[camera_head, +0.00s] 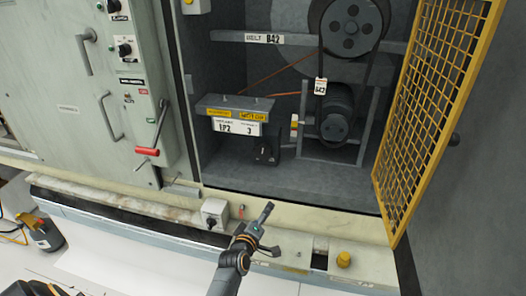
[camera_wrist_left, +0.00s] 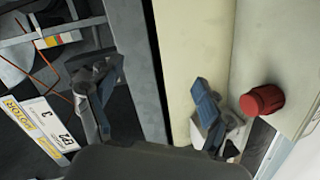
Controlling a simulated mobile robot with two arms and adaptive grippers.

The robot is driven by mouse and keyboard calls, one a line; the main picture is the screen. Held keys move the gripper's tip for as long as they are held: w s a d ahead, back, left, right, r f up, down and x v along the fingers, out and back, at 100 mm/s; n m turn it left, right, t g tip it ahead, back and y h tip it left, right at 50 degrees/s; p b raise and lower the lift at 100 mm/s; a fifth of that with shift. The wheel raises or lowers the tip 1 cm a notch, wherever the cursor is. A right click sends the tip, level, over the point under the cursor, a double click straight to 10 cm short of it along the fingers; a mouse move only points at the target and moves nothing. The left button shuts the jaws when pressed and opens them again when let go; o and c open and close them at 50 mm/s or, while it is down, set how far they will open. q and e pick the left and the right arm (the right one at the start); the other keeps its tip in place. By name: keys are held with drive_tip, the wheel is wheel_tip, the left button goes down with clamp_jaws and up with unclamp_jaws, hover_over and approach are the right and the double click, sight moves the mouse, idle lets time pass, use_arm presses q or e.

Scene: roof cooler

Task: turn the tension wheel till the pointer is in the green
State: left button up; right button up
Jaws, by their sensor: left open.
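In the open cabinet in the head view, a belt runs between a large dark upper pulley (camera_head: 351,27) and a smaller lower pulley (camera_head: 335,127). A dark part (camera_head: 267,150), too small to name, sits beneath the grey bracket. My left gripper (camera_head: 270,230) is open in front of the cabinet's lower sill, outside the opening. In the left wrist view its fingers (camera_wrist_left: 150,103) are wide apart, with nothing held. A red ribbed knob (camera_wrist_left: 262,100) is right of the fingers, not touching them.
A yellow mesh door (camera_head: 440,95) stands open at the right. The grey bracket (camera_head: 235,103) carries a label plate (camera_head: 237,128). A red-handled lever (camera_head: 147,151) juts out at left.

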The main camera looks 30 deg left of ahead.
sight(262, 155)
use_arm(q)
drive_tip(key=w+a+r+n+t+y, duration=0.1)
drive_tip(key=a+r+n, duration=0.1)
drive_tip(key=r, duration=0.5)
drive_tip(key=w+a+r+n+t+y, duration=0.1)
drive_tip(key=a+r+n, duration=0.15)
drive_tip(key=r, duration=0.35)
drive_tip(key=b+x, duration=0.3)
drive_tip(key=x, duration=0.3)
drive_tip(key=b+x, duration=0.4)
drive_tip(key=x, duration=0.2)
drive_tip(key=shift+a+r, duration=0.1)
drive_tip(key=shift+a, duration=0.15)
drive_tip(key=shift+w+a+r+b, duration=0.1)
drive_tip(key=shift+w+b, duration=0.25)
drive_tip(key=shift+w, duration=0.05)
drive_tip(key=shift+w+a+r+b, duration=0.1)
drive_tip(key=shift+w+b, duration=0.25)
drive_tip(key=shift+w, duration=0.05)
drive_tip(key=c, duration=1.1)
